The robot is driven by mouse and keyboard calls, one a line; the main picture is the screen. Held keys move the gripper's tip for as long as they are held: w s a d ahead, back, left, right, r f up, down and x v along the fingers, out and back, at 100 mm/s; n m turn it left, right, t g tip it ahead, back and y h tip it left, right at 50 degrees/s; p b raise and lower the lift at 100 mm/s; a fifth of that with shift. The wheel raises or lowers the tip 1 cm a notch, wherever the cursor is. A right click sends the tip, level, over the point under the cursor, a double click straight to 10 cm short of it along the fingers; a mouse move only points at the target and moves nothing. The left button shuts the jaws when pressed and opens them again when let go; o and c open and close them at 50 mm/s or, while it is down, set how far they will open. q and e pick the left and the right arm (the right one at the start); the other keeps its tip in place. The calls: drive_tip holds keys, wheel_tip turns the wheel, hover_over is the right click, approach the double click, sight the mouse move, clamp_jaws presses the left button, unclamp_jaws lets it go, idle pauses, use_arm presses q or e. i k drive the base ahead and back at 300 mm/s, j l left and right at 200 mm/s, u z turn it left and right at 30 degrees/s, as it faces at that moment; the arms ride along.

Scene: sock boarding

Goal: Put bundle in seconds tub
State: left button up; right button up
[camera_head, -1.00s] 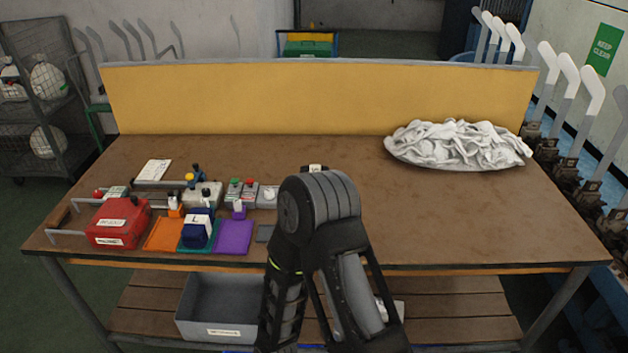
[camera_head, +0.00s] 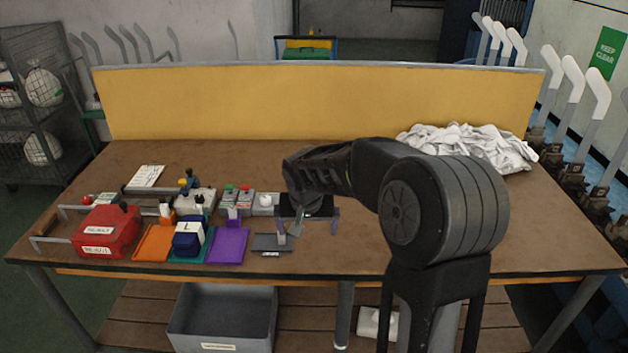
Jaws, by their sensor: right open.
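A dark blue bundle (camera_head: 188,238) with a white tag marked L sits on a teal mat (camera_head: 185,257) at the left front of the table. A grey open tub (camera_head: 222,312) stands on the slatted shelf below; its front label is too small to read, and its visible inside looks empty. My right gripper (camera_head: 309,228) is open above the table, right of the bundle and close to a small dark grey pad (camera_head: 271,243). Nothing shows between its fingers. My right arm hides part of the table's right side. My left gripper is out of view.
An orange mat (camera_head: 155,243) and a purple mat (camera_head: 228,247) flank the bundle. A red box (camera_head: 106,232) stands further left. Small devices with coloured knobs (camera_head: 240,197) sit behind. A white cloth heap (camera_head: 475,146) lies at the back right, before a yellow panel (camera_head: 300,102).

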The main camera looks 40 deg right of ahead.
sight(207, 324)
drive_tip(key=i+l, duration=0.65)
drive_tip(key=l, duration=0.2)
